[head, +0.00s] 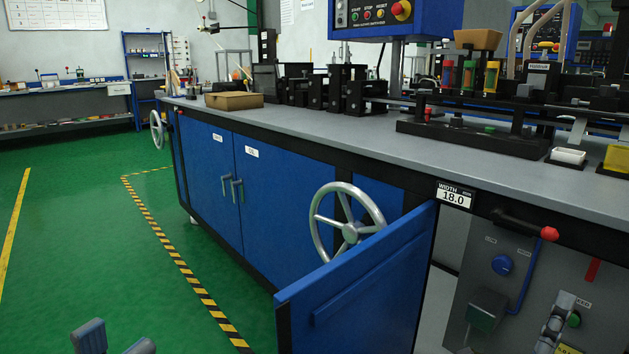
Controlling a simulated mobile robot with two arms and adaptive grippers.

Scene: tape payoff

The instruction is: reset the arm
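A black lever (518,222) with a red knob (549,233) sticks out under the bench edge at the right. It slopes down to the right, and no gripper touches it. I cannot tell whether it is the arm of the task. My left gripper (114,343) is at the bottom left edge over the green floor. Its two fingertips are apart with nothing between them, and the rest is cut off. A light grey jointed part (556,322) at the bottom right, before the grey panel, may be my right gripper. Its fingers cannot be made out clearly.
A blue cabinet door (365,285) stands open toward me, left of the grey panel (590,260). A handwheel (349,228) sits behind it. The grey bench top (330,126) carries black fixtures. A width display (455,196) reads 18.0. Green floor (80,240) is clear at left.

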